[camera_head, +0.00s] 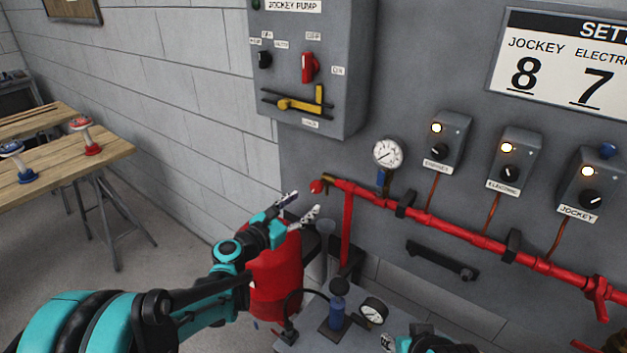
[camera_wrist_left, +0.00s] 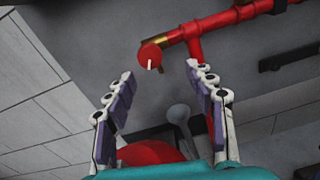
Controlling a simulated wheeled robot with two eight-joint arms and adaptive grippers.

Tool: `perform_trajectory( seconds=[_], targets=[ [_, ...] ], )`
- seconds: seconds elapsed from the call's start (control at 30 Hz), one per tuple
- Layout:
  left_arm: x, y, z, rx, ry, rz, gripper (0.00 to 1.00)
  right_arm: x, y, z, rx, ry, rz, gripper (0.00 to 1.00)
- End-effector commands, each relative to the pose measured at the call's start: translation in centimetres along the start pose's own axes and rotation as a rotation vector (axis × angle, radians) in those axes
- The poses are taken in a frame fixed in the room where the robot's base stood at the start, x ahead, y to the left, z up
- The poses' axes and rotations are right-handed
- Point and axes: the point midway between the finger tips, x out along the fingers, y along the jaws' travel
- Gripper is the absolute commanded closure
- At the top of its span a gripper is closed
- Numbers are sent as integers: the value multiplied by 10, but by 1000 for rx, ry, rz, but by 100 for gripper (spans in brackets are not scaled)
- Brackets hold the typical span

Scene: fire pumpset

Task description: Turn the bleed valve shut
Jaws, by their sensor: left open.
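The bleed valve is a small round red knob (camera_head: 317,187) on a brass fitting at the left end of the red pipe (camera_head: 430,220). In the left wrist view the red knob (camera_wrist_left: 149,55) shows a pale mark on its face and lies just beyond the fingertips. My left gripper (camera_head: 303,204) is open and empty, just below and left of the knob, apart from it. Its two fingers (camera_wrist_left: 160,72) stand wide on either side of the view. Part of my right arm's end (camera_head: 425,343) shows at the bottom edge; its fingers are mostly cut off.
A red tank (camera_head: 275,275) stands below my left gripper. A pressure gauge (camera_head: 387,153) and several switch boxes sit along the pipe. The jockey pump panel (camera_head: 310,70) hangs above. A wooden table (camera_head: 60,155) is at left. A blue bottle-like part (camera_head: 337,305) stands below.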

Motion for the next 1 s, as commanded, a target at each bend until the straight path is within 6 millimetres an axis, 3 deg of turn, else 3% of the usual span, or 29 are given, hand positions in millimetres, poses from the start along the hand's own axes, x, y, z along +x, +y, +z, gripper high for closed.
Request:
perform_trajectory(
  seconds=[0.17,0.63,1.0],
  targets=[
    [12,10,-2,-143,-48,17,45,-1,0,0,0,0,0,60],
    [78,12,0,-147,-49,17,45,13,0,9,0,0,0,60],
    [87,12,2,-146,-49,18,45,13,0,10,0,0,0,60]
  ],
)
